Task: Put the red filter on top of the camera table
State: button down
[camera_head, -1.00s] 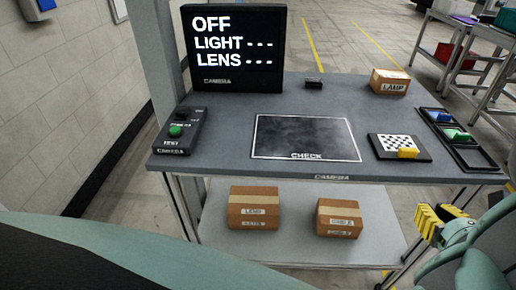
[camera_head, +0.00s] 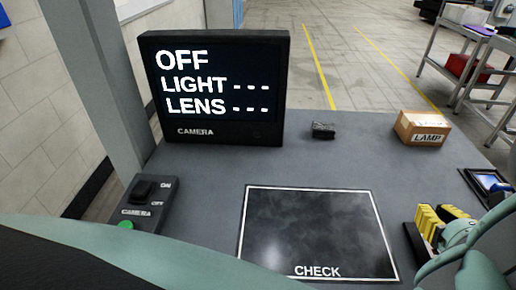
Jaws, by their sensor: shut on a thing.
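The camera table (camera_head: 200,215) is a grey top that fills most of the view. My gripper (camera_head: 440,218), with yellow ribbed fingers, is at the right, in front of the table's right part in the picture. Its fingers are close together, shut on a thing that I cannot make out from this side. No red filter shows anywhere in this view. A dark plate (camera_head: 413,237) is mostly hidden behind my gripper. The black-topped CHECK area (camera_head: 310,230), with a white outline, is empty, left of my gripper.
A screen (camera_head: 215,88) reading OFF, LIGHT and LENS stands at the back left. A switch box (camera_head: 143,200) with a green button is at the front left. A small black block (camera_head: 323,130), a LAMP box (camera_head: 422,128) and a tray (camera_head: 487,183) stand on the table. The middle is clear.

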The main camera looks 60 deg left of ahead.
jog(key=shift+r+b+x, duration=0.15)
jog(key=shift+b+x, duration=0.05)
jog(key=shift+x, duration=0.55)
jog(key=shift+r+b+x, duration=0.15)
jog(key=shift+b+x, duration=0.05)
jog(key=shift+x, duration=0.55)
jog(key=p, duration=0.1)
send_over(385, 181)
jog(key=d, duration=0.1)
jog(key=shift+s+f, duration=0.15)
jog(key=shift+f, duration=0.25)
jog(key=shift+w+a, duration=0.2)
jog(key=shift+a, duration=0.35)
jog(key=shift+f, duration=1.9)
jog(key=shift+f, duration=0.15)
jog(key=c, duration=1.1)
grip_release()
